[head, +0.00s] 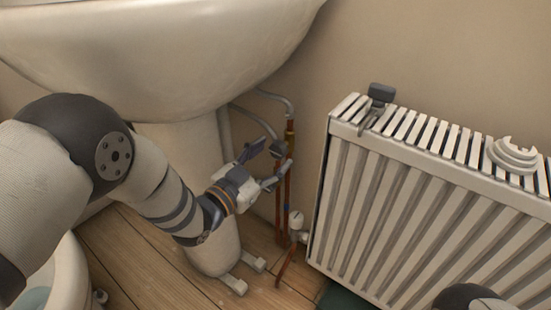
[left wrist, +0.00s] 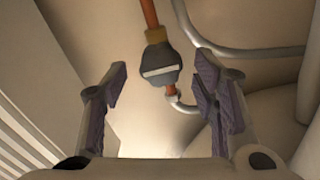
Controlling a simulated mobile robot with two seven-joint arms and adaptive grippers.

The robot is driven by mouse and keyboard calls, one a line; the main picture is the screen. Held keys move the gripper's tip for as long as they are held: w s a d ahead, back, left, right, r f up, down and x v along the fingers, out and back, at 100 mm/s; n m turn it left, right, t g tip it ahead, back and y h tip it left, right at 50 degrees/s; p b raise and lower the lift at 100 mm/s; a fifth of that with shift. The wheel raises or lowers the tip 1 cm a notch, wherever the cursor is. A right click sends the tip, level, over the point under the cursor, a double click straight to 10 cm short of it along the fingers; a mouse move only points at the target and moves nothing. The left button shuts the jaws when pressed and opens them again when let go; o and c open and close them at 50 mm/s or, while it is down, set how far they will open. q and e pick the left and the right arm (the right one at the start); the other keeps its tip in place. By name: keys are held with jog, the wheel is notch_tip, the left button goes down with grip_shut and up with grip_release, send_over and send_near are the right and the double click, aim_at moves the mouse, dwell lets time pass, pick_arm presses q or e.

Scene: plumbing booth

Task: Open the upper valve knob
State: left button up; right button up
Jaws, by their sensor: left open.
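The upper valve knob (head: 277,148) is a small dark grey knob on a copper pipe below the sink. In the left wrist view the knob (left wrist: 161,66) has a pale bar across its face and sits under a brass fitting. My left gripper (head: 275,155) is open, with its fingers on either side of the knob in the head view. In the left wrist view the gripper (left wrist: 162,72) has wide gaps between both fingers and the knob, and nothing is held. Whether the knob lies fully between the fingertips in depth is unclear. My right gripper is out of view.
A white radiator (head: 390,200) stands close to the right of the pipes. A white valve (head: 297,225) sits low beside it. The sink basin (head: 160,60) hangs above, its pedestal (head: 205,235) left of the pipes. Grey hoses (left wrist: 245,50) curve near the knob.

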pick_arm(q)
jog(key=shift+b+x, duration=0.3)
jog(key=shift+x, duration=0.7)
jog(key=shift+w+d+r, duration=0.1)
jog(key=shift+w, duration=0.05)
jog(key=c, duration=1.2)
jog(key=shift+o, duration=0.2)
